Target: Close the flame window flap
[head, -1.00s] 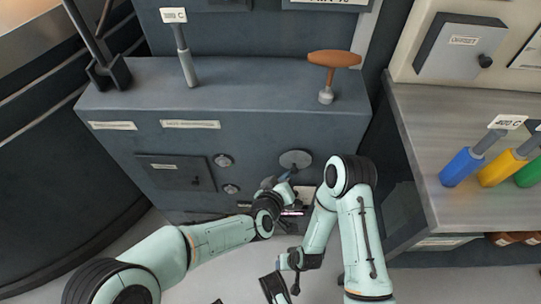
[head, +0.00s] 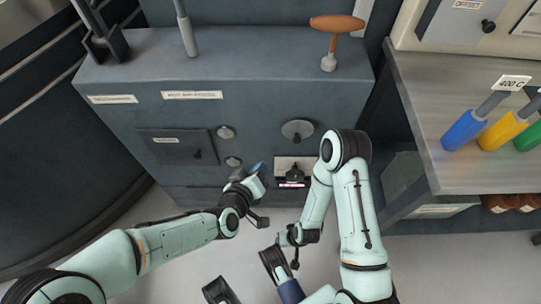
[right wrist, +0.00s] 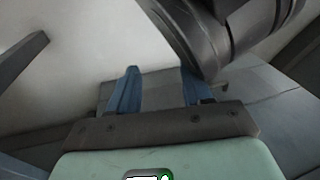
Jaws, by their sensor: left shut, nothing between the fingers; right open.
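A round grey disc (head: 298,130) with a small dark pin sits on the front of the dark blue cabinet. Just below it is a pale recessed panel (head: 294,168) with a dark knob and a glowing pinkish slot. I cannot tell for certain which part is the flame window flap. My left gripper (head: 258,168) is shut and empty, left of the pale panel and apart from it. My right gripper (right wrist: 160,82) is open in the right wrist view, with blue fingers and nothing clearly between them.
An orange-brown handle (head: 338,23) stands on top of the cabinet (head: 225,60). A metal counter (head: 420,100) with blue, yellow and green handles is at right.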

